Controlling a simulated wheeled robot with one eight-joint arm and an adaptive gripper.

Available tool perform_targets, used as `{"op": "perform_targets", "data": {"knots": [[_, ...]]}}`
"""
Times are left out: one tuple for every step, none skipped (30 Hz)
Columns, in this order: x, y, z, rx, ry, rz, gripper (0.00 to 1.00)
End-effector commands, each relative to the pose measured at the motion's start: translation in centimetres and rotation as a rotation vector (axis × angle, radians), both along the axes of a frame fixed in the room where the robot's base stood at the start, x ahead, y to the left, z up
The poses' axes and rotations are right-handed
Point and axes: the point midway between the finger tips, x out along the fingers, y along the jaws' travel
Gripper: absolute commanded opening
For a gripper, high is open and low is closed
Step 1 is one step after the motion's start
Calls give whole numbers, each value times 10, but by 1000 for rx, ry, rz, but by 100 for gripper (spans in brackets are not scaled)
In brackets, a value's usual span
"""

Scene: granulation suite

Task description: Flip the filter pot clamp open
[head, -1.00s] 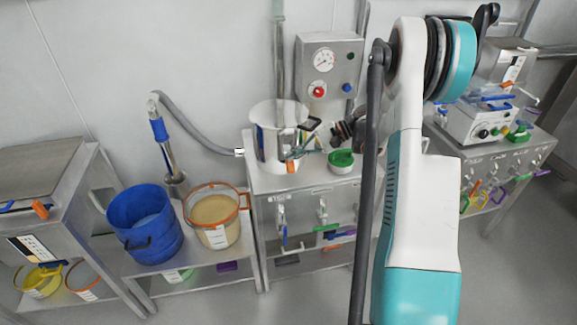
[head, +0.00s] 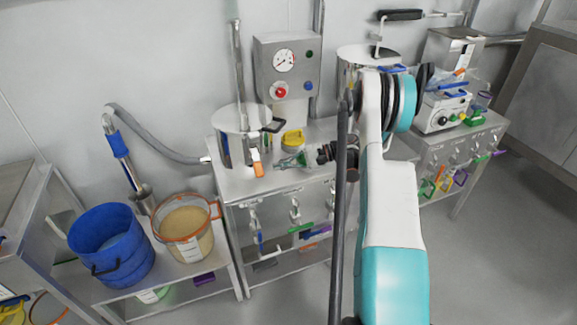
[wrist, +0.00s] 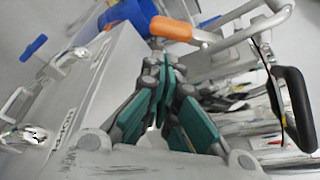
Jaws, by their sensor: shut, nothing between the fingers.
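The filter pot (head: 232,152) is a steel vessel with a flat lid on the steel cabinet. Its clamp lever, with an orange tip (head: 257,168), hangs at the pot's front right, the tip pointing down and outward. In the wrist view the orange tip (wrist: 172,28) sits just beyond my fingers, on metal bars. My gripper (head: 280,163) is right of the lever, its teal fingers shut and empty, apart from the tip in the head view. It also shows in the wrist view (wrist: 165,70). The pot's black handle (wrist: 293,108) is at the right there.
A yellow lidded container (head: 293,138) stands behind my gripper. A gauge box (head: 287,72) is behind the pot. A blue bucket (head: 108,245) and an orange-rimmed tub (head: 185,228) stand on the lower bench to the left. Clamps line the cabinet's front.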

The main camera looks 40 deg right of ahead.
Motion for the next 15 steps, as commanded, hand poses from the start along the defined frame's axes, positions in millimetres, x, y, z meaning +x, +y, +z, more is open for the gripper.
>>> {"op": "perform_targets", "data": {"knots": [[5,9,-4,0,0,4,0],[7,14,-5,0,0,4,0],[10,19,-7,0,0,3,0],[12,23,-8,0,0,3,0],[14,26,-8,0,0,3,0],[17,30,-9,0,0,3,0],[18,33,-10,-1,0,2,0],[20,35,-10,0,-1,2,0],[21,38,-11,-1,0,1,0],[23,39,-11,-1,0,1,0],[23,41,-12,-1,0,1,0],[24,42,-12,-1,1,1,0],[25,43,-12,-1,1,1,0],[25,43,-12,-1,1,1,0],[25,44,-12,-1,1,1,0]]}}
